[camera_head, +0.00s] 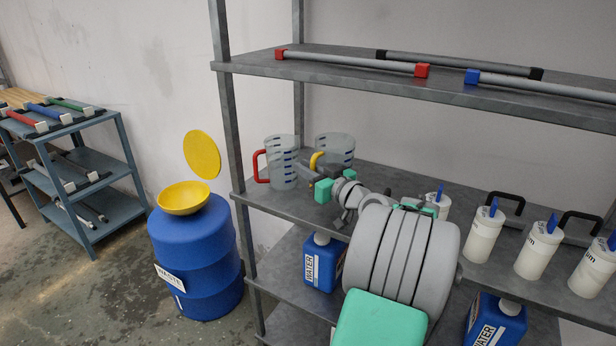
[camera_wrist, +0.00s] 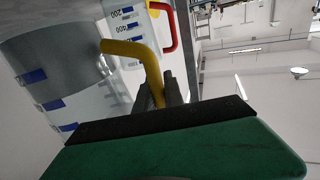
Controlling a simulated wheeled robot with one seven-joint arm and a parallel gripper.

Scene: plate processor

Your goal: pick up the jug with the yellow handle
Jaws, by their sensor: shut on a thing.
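The jug with the yellow handle (camera_head: 338,147) stands on the middle shelf of the grey rack, a clear jug with blue marks. In the wrist view the jug (camera_wrist: 60,75) fills the left side, and its yellow handle (camera_wrist: 135,52) runs down between my fingers. My gripper (camera_head: 308,176) reaches the handle from the front and is shut on it. It also shows in the wrist view (camera_wrist: 172,92). My arm hides the lower part of the jug in the head view, so I cannot tell whether its base touches the shelf.
A jug with a red handle (camera_head: 283,162) stands close on the left. White bottles (camera_head: 483,234) stand to the right on the shelf (camera_head: 385,180). The upper shelf (camera_head: 340,72) carries grey bars. A blue barrel (camera_head: 195,255) with a yellow bowl (camera_head: 184,198) stands left of the rack.

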